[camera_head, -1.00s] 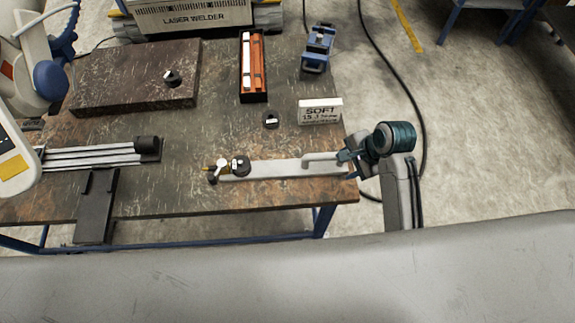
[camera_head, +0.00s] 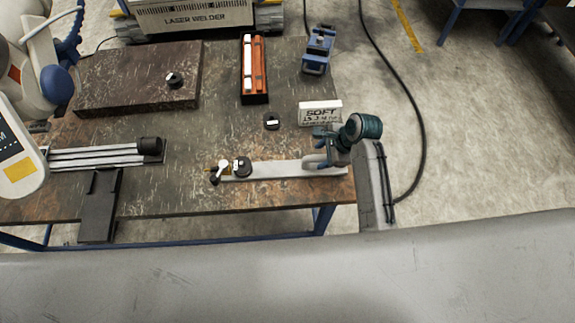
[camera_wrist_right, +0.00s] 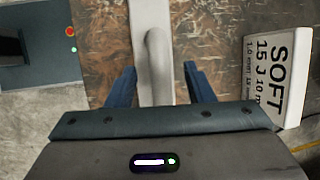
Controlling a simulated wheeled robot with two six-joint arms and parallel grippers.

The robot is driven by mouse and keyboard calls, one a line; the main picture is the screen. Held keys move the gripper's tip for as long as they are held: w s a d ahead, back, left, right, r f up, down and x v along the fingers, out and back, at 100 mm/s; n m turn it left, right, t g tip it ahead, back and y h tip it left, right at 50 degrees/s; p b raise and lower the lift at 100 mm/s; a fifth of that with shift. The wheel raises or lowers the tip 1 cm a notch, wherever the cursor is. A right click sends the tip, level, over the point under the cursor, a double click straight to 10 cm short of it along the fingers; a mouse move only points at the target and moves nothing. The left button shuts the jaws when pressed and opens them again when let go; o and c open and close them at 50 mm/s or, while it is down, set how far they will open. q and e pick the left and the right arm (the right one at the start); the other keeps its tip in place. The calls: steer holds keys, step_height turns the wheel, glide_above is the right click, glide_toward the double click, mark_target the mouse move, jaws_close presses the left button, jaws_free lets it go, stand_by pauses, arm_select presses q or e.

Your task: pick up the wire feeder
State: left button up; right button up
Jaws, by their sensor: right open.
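What I take to be the wire feeder (camera_head: 275,171) is a long pale grey bar lying near the front edge of the table. It has dark round knobs and a small brass-coloured tip at its left end. A raised handle at its right end is partly hidden by my right gripper (camera_head: 322,142) in the head view. In the right wrist view the open fingers of that gripper (camera_wrist_right: 158,85) stand on either side of the grey handle (camera_wrist_right: 157,60), with gaps visible on both sides. My left gripper is not in view.
A white SOFT card block (camera_head: 320,112) stands just behind the right gripper. Grey rods (camera_head: 95,155) and a dark slab (camera_head: 130,75) are left.

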mark_target(317, 157)
steer(key=shift+a+p+x, duration=0.2)
steer(key=shift+p+x, duration=0.45)
steer(key=shift+x, duration=1.35)
steer(key=shift+r, duration=0.1)
jaws_close()
